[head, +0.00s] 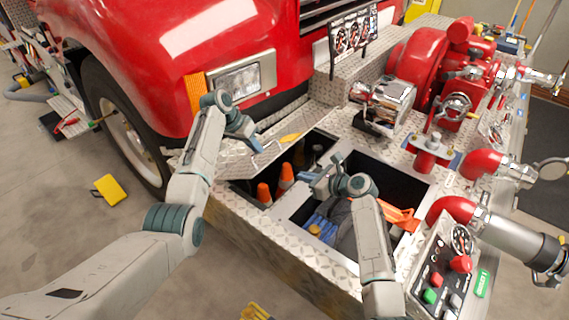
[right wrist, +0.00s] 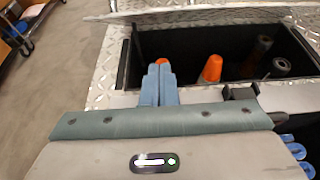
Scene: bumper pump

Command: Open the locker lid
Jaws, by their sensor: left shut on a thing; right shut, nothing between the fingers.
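The locker lid (head: 225,158) is a diamond-plate panel, raised at the back of the left locker opening, next to the red truck. Its edge also shows along the top of the right wrist view (right wrist: 200,14). My left gripper (head: 256,146) is shut at the lid's near side; the exact grip spot is small and partly hidden. The open locker (head: 240,190) is dark inside and holds orange cones (head: 286,176) and upright cylinders (right wrist: 262,48). My right gripper (head: 306,186) is shut and empty over the locker's front rim; its closed blue fingers show in the right wrist view (right wrist: 160,84).
A second open compartment holds blue-and-yellow gear (head: 322,228) and an orange item (head: 400,218). Red pump pipes (head: 455,208) and a button panel (head: 442,275) stand at right. The truck wheel (head: 125,135) is at left. A yellow object (head: 110,189) lies on the floor.

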